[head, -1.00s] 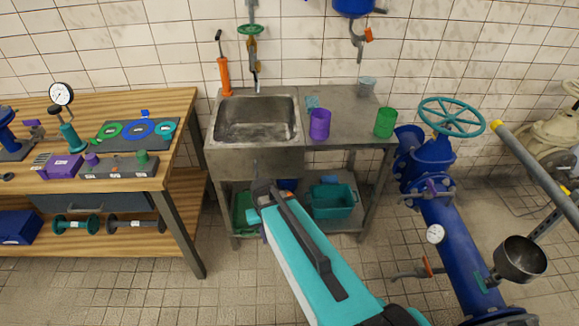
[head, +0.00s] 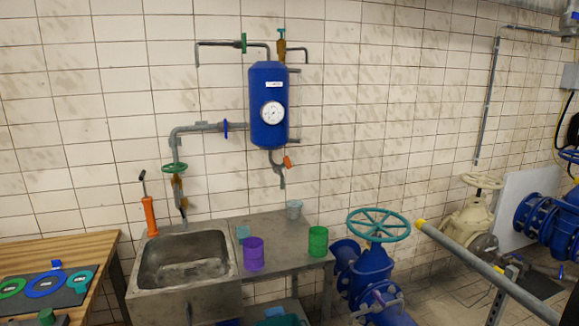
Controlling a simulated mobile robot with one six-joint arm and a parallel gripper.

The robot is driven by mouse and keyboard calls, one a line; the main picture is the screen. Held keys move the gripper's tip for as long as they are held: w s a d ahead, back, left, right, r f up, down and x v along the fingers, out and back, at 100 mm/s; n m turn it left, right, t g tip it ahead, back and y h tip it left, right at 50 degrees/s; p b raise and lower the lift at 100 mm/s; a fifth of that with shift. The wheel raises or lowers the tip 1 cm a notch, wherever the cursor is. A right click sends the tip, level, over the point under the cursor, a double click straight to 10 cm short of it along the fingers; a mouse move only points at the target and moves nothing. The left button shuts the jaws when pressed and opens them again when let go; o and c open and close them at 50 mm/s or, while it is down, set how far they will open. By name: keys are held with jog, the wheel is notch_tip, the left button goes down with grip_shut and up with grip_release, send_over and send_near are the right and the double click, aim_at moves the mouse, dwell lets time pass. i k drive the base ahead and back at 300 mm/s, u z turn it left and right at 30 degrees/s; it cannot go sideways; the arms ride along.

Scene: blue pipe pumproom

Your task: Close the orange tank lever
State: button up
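The blue tank (head: 268,90) hangs on the tiled wall above the metal counter, with a white round gauge (head: 272,112) on its front. A grey drain pipe (head: 277,168) comes out of its bottom. The small orange lever (head: 288,162) sits on this pipe, just to its right, and looks tilted. It is too small to tell for sure whether the valve is open or shut. My gripper is not in view.
Below the tank, a metal sink (head: 184,260) adjoins a counter (head: 280,235) with a purple mug (head: 253,254), a green mug (head: 318,242) and a small grey bucket (head: 294,208). A blue valve with a teal handwheel (head: 378,224) and a yellow-tipped bar (head: 480,268) stand right.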

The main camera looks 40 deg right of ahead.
aim_at(287, 163)
jog(key=z, duration=0.55)
jog(key=i, duration=1.05)
jog(key=u, duration=0.25)
